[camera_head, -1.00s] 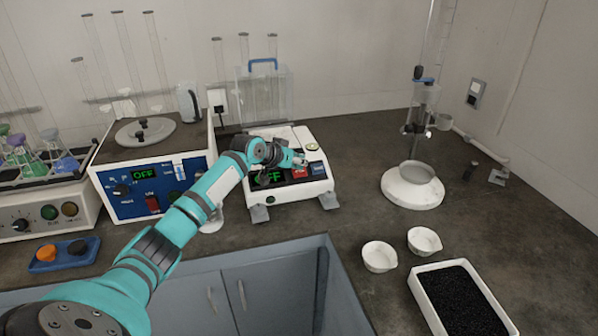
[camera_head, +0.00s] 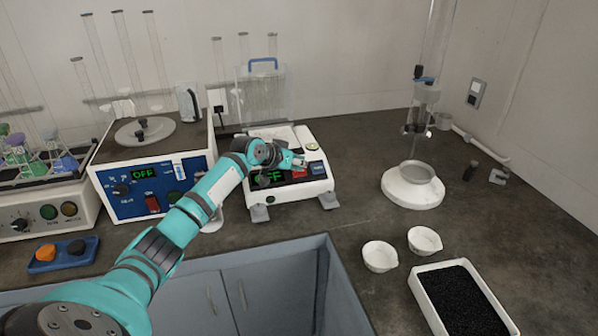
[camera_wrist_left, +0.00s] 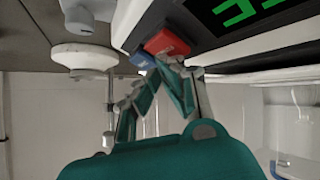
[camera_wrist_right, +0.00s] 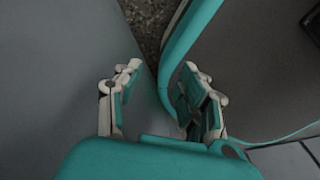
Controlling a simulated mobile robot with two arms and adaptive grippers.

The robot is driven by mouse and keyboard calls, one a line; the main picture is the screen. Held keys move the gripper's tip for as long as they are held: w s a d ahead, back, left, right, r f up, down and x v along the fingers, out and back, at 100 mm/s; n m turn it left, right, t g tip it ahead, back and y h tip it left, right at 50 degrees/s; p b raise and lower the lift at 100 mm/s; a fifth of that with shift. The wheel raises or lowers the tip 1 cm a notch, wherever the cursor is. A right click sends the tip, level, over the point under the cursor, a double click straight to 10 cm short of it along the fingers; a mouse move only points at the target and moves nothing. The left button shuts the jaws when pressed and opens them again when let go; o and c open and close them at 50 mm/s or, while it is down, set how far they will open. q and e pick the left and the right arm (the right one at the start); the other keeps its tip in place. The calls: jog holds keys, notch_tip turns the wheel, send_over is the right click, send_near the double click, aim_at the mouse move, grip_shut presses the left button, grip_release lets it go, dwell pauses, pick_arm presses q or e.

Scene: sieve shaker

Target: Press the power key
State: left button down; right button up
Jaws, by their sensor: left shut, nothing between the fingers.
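The white balance-like instrument (camera_head: 318,188) stands on the bench with a red key (camera_head: 300,173) and a blue key (camera_head: 316,168) on its front panel. My left gripper (camera_head: 297,163) is shut and empty, right at the red key. In the left wrist view the red key (camera_wrist_left: 166,42) is just beyond the fingertips (camera_wrist_left: 161,64), and the blue key (camera_wrist_left: 142,60) is beside it. I cannot tell whether the tips touch. Key lettering is unreadable. My right gripper (camera_wrist_right: 158,72) is open and empty, away from the instrument.
A blue-fronted instrument (camera_head: 150,180) with its own OFF display stands left of my forearm. A round white stand (camera_head: 412,188), two white bowls (camera_head: 380,256) and a tray of black grains (camera_head: 428,290) are to the right. The bench between is clear.

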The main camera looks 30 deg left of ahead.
pick_arm(q)
jog(key=shift+w+f, duration=0.1)
jog(key=shift+f, duration=0.15)
dwell(0.5)
jog(key=shift+s+d+r+p, duration=0.2)
jog(key=shift+s+r+p, duration=0.05)
jog(key=shift+r+p, duration=0.55)
jog(key=shift+f, duration=0.15)
notch_tip(320, 180, up, 6)
jog(key=s+d+p, duration=0.1)
jog(key=d+p, duration=0.1)
jog(key=p, duration=0.5)
jog(key=shift+s+f, duration=0.25)
jog(key=shift+s, duration=0.1)
jog(key=shift+f, duration=0.1)
